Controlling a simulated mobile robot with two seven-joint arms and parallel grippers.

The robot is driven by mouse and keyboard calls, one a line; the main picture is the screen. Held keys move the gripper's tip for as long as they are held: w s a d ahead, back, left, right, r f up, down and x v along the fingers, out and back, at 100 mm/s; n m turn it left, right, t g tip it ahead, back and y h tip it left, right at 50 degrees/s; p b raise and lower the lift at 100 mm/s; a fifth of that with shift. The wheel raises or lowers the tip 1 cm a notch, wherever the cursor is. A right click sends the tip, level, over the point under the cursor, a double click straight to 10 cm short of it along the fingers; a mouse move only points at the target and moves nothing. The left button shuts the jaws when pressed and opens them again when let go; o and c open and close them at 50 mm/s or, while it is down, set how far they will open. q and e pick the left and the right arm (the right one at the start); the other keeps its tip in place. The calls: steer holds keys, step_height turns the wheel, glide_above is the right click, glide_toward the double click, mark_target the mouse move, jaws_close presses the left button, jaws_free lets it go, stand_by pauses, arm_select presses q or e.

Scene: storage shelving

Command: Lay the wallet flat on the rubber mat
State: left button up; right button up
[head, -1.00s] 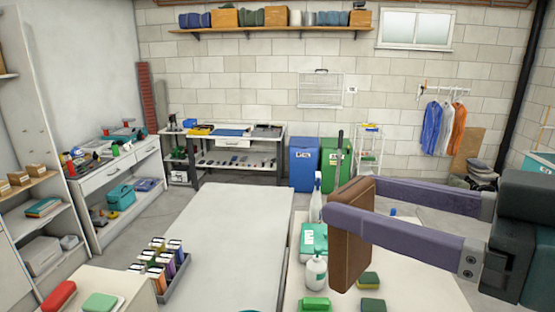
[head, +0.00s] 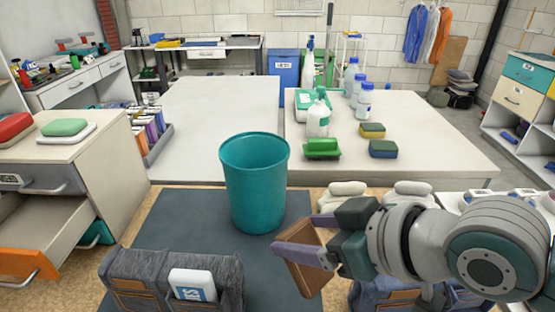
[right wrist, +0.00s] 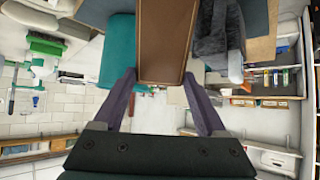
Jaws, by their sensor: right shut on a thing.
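The brown wallet (head: 306,268) is held on edge, tilted, in my right gripper (head: 296,236), with one purple finger on each side. It also shows in the right wrist view (right wrist: 165,40), between the fingers (right wrist: 159,76). The rubber mat is most likely the dark blue-grey sheet (head: 180,225) in the lower middle of the head view. The wallet is over the mat's right part, apparently above it; the exact gap cannot be told. My left gripper is not in view.
A teal bin (head: 256,185) stands on the mat's back part. A grey fabric item (head: 150,268) with a white pack (head: 193,285) covers the front. More blue fabric (head: 370,295) lies under my right arm. An open drawer (head: 40,240) is at left. Bare mat shows between.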

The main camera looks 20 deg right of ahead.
steer(key=shift+g, duration=0.3)
steer(key=f+b, duration=0.1)
steer(key=f, duration=0.1)
steer(key=a+f, duration=0.1)
steer(key=f, duration=0.1)
steer(key=shift+f+b, duration=0.1)
steer(key=shift+b, duration=0.25)
arm_select(q)
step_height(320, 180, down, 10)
steer(key=b, duration=0.7)
arm_select(e)
step_height(320, 180, down, 6)
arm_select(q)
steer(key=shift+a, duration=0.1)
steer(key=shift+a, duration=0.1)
arm_select(e)
steer(key=o, duration=1.3)
steer(key=shift+s, duration=0.1)
